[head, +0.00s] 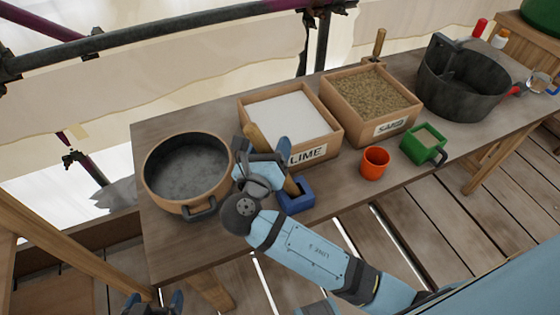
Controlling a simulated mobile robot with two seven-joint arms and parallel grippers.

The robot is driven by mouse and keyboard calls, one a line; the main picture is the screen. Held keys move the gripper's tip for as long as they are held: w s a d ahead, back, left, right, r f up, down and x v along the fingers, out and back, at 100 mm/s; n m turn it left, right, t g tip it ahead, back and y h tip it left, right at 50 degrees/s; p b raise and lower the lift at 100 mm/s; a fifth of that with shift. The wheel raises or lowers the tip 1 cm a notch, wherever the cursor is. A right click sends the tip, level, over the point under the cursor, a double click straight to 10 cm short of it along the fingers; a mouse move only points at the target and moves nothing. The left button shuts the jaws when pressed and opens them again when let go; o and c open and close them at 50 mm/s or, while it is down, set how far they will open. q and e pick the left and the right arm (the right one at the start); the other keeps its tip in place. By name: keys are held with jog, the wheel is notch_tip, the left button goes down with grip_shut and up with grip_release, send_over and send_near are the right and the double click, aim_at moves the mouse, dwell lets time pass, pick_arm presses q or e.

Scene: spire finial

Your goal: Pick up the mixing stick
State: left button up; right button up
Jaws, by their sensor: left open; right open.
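The mixing stick (253,136) is a wooden rod that leans toward the upper left. Its lower end sits in a small blue holder (300,199) at the table's front edge, and its middle is hidden by my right gripper. My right gripper (264,148) is open, with its fingers on either side of the stick in this view; I cannot tell whether they touch it. My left gripper (153,301) is open and empty at the bottom left, below the table's front edge and far from the stick.
A round pot (150,183) with grey contents stands left. The lime box (328,150) and sand box (398,126) stand behind. An orange cup (375,163), green square container (423,147) and dark bucket (465,98) are right. Scaffold pipes (130,38) cross behind.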

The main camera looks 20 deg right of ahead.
jog(key=shift+a, duration=0.1)
jog(key=shift+c, duration=0.3)
jog(key=c, duration=1)
jog(key=shift+r, duration=0.15)
